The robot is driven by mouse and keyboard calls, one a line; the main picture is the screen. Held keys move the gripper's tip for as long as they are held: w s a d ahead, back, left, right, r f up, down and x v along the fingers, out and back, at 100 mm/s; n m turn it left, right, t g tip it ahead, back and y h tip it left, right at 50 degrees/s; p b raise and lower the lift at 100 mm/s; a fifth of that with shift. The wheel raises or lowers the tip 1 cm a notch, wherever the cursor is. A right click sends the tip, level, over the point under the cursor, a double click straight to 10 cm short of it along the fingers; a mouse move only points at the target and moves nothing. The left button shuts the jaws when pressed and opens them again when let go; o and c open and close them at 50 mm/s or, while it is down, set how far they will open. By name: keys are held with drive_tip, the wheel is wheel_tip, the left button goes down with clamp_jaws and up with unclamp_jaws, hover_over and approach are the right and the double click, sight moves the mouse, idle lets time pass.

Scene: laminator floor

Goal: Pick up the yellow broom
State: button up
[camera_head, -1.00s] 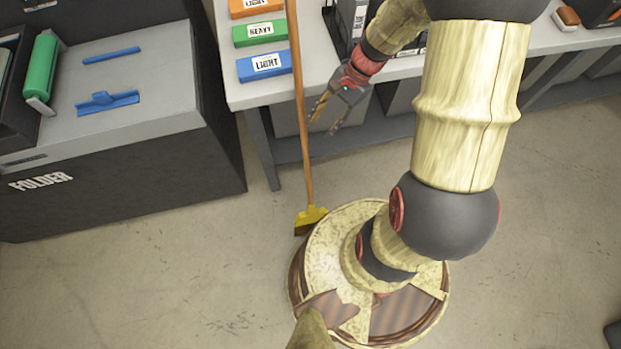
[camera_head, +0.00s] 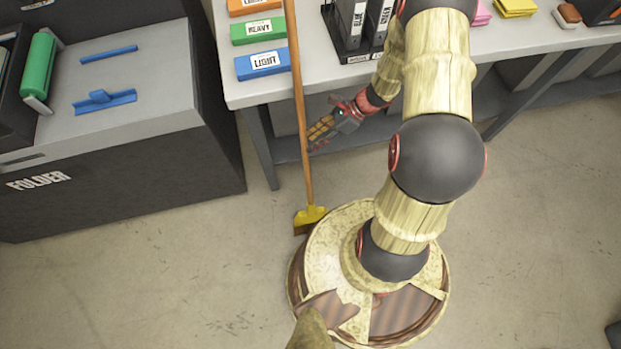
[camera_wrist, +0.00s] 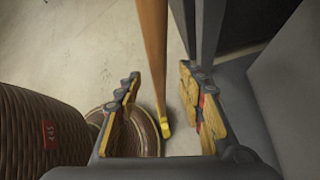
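The yellow broom has a long brown wooden handle (camera_head: 303,120) and a yellow head (camera_head: 311,216) on the floor. It stands nearly upright against the table's front edge. My gripper (camera_head: 312,142) is low in front of the table, close to the right side of the handle. In the wrist view, my gripper (camera_wrist: 160,108) is open, and the handle (camera_wrist: 154,50) shows in the gap between its two fingers. The yellow head (camera_wrist: 165,131) shows farther down in that gap. I cannot tell whether the handle lies fully between the fingertips or just beyond them.
The white table (camera_head: 335,75) carries colored label boxes (camera_head: 259,30) and a black binder rack (camera_head: 358,38). A folder machine (camera_head: 110,140) stands at left. The table leg (camera_head: 259,148) is close behind the broom.

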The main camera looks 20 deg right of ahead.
sight(304, 146)
drive_tip(key=b+x, duration=0.2)
drive_tip(key=x, duration=0.2)
drive_tip(key=shift+a, duration=0.25)
drive_tip(key=shift+c, duration=1)
drive_tip(key=c, duration=0.7)
clamp_jaws()
